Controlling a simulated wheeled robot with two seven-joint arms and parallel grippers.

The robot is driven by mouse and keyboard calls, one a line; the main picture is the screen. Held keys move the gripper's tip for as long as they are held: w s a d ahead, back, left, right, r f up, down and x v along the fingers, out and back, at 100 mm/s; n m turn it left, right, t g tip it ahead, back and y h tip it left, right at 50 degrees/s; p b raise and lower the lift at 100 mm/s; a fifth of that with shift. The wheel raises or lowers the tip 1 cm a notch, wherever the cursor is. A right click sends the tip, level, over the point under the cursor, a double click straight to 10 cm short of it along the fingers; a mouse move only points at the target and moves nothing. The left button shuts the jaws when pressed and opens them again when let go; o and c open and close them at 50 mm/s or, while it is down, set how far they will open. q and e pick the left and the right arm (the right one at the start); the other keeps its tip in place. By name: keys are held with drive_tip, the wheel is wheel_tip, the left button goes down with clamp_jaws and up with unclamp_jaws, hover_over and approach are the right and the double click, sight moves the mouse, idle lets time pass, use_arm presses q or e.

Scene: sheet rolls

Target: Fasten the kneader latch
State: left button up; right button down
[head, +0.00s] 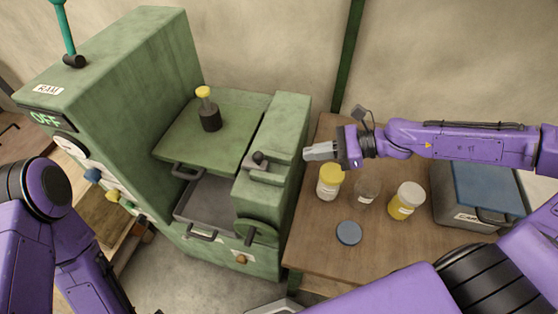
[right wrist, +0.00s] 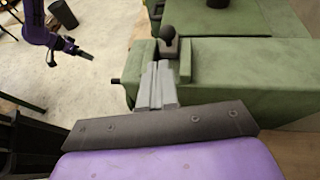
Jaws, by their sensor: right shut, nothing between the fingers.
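The green kneader (head: 130,70) stands left of centre in the head view, with a lid (head: 215,140) that carries a yellow-topped dark knob. The latch (head: 258,160), a small grey piece with a dark ball knob, sits on the green block right of the lid. It also shows at the top of the right wrist view (right wrist: 168,34). My right gripper (head: 308,153) is shut and empty, pointing left toward the latch, apart from it in the head view. In the right wrist view its fingers (right wrist: 157,72) overlap the block's edge. My left gripper (right wrist: 88,54) shows small; its jaws are unclear.
A wooden table (head: 330,250) right of the kneader holds a yellow-lidded jar (head: 330,182), a glass jar (head: 367,190), a yellow jar (head: 406,200), a blue disc (head: 349,233) and a grey case (head: 470,205). A grey tray (head: 205,200) and green handwheel (head: 256,232) are on the kneader's front.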

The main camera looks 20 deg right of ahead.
sight(254, 160)
drive_tip(key=b+x, duration=0.2)
drive_tip(key=f+b+x, duration=0.1)
drive_tip(key=b+x, duration=0.2)
drive_tip(key=w+d+b+x, duration=0.1)
drive_tip(key=b+x, duration=0.1)
drive_tip(key=shift+w+a+f+b, duration=0.15)
drive_tip(key=shift+a+f+b, duration=0.15)
drive_tip(key=shift+a, duration=0.1)
drive_tip(key=shift+b+x, duration=0.35)
drive_tip(key=shift+x, duration=0.5)
drive_tip(key=shift+w+a+f, duration=0.1)
drive_tip(key=shift+w+a, duration=0.05)
drive_tip(key=shift+w, duration=0.25)
drive_tip(key=shift+a, duration=0.1)
use_arm(q)
wheel_tip(254, 160, down, 10)
drive_tip(key=w, duration=0.1)
drive_tip(key=shift+w+f, duration=0.15)
drive_tip(key=shift+w, duration=0.05)
use_arm(e)
drive_tip(key=shift+s, duration=0.15)
